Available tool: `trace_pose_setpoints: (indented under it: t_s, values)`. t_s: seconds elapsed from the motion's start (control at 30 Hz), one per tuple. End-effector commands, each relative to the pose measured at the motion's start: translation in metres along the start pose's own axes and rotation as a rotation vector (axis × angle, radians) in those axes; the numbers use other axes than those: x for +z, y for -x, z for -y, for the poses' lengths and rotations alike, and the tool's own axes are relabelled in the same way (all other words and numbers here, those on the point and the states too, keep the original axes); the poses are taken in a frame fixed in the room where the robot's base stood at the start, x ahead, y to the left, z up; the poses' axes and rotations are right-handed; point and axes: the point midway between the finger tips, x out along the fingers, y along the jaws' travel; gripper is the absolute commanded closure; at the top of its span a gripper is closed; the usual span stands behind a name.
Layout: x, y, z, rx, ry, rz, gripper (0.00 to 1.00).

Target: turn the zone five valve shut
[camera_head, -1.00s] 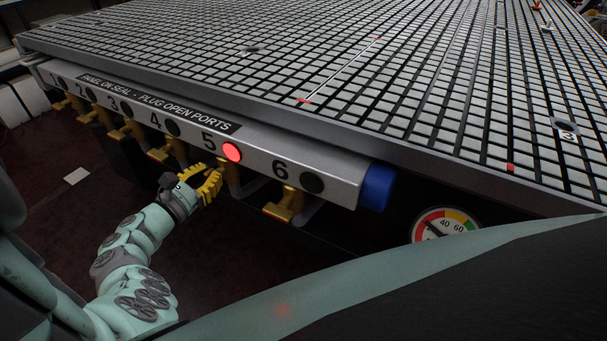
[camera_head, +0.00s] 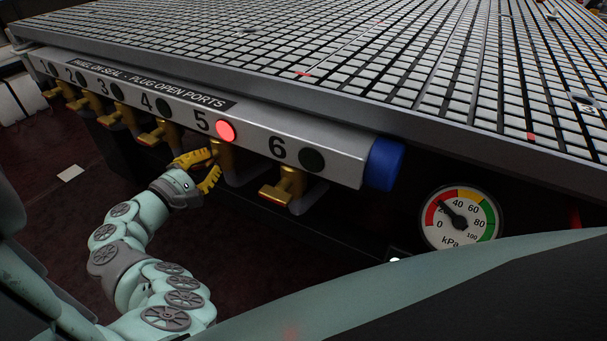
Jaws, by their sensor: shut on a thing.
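The zone five valve (camera_head: 223,157) is a brass fitting under the rail, below the number 5 and its lit red lamp (camera_head: 226,131). My gripper (camera_head: 208,170), with yellow fingers, is at this valve from the left and is shut on its handle. The fingers hide most of the handle, so its angle cannot be told.
The zone six valve (camera_head: 286,188) hangs close to the right, under a dark lamp (camera_head: 311,160). The zone four valve (camera_head: 160,132) is close on the left. The grey rail (camera_head: 345,165) and grid table (camera_head: 430,138) overhang my gripper. Open floor lies below.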

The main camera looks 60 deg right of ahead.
Motion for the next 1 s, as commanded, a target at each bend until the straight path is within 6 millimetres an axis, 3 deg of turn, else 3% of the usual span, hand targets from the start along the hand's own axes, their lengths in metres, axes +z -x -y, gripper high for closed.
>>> trace_pose_setpoints:
  t_s: [0.03, 0.5, 1.0]
  values:
    - [-0.0013, -0.0013, 0.0072, -0.004, -0.046, 0.003, 1.00]
    - [-0.0021, -0.0016, 0.0125, -0.005, -0.412, 0.004, 1.00]
    - [-0.0016, -0.0014, 0.0127, -0.008, -0.541, 0.005, 1.00]
